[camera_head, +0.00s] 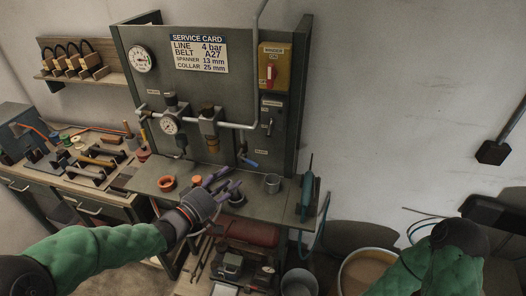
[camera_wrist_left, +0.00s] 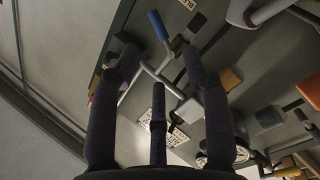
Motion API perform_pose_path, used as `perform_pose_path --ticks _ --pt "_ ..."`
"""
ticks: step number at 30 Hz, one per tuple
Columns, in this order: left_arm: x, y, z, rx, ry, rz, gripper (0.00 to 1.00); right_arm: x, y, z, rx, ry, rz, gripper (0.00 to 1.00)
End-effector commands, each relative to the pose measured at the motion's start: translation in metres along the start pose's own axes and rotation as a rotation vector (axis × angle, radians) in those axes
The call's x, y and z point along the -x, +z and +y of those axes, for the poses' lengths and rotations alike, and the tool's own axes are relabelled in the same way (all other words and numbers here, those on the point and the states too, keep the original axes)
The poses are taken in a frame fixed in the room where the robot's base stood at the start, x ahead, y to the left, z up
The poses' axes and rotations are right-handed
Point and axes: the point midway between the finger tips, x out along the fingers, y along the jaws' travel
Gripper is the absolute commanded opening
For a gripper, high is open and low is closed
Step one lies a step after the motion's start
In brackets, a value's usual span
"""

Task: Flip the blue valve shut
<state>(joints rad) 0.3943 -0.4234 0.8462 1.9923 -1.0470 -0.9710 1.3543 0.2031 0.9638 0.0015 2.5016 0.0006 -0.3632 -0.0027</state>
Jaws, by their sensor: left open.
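The blue valve handle (camera_head: 249,162) sits low on the grey panel, at the lower end of the pipework, just above the bench. It slants down to the right. In the left wrist view the blue handle (camera_wrist_left: 158,25) shows beyond the fingertips, in line with the gap between them. My left gripper (camera_head: 228,184) is open and empty over the bench, below and left of the handle, and apart from it. Its spread fingers also show in the left wrist view (camera_wrist_left: 155,50). My right arm's green sleeve is at lower right; its gripper is out of view.
The pipe with gauges (camera_head: 169,126) runs across the panel above the handle. A yellow switch box (camera_head: 272,68) is at upper right.

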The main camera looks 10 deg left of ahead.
Motion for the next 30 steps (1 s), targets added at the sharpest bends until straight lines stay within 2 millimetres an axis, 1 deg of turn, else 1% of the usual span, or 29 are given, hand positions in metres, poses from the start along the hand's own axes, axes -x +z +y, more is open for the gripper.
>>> perform_pose_path --ticks 2,5,8,18,21,25,30 --pt "-0.001 -0.001 0.001 0.000 0.004 0.001 0.47 -0.001 0.002 0.000 0.001 0.000 -0.004 0.00" --pt "-0.007 0.000 0.001 -0.001 0.005 -0.001 0.47 -0.002 0.002 0.001 0.001 0.000 -0.004 0.00" --pt "-0.021 0.001 0.001 -0.001 0.006 -0.002 0.47 -0.005 0.002 0.002 0.001 0.000 -0.004 0.00" --pt "-0.080 0.001 0.001 -0.001 0.005 -0.001 0.47 -0.017 0.001 0.006 0.001 0.000 -0.004 0.00" --pt "-0.092 0.000 0.001 0.000 0.004 0.000 0.47 -0.020 0.001 0.007 0.001 0.000 -0.003 0.00" --pt "-0.103 0.000 0.001 -0.001 0.003 0.000 0.47 -0.021 0.001 0.007 0.001 0.000 -0.003 0.00" --pt "-0.107 -0.001 0.001 0.000 0.003 0.002 0.47 -0.022 0.001 0.008 0.001 0.000 -0.003 0.00"
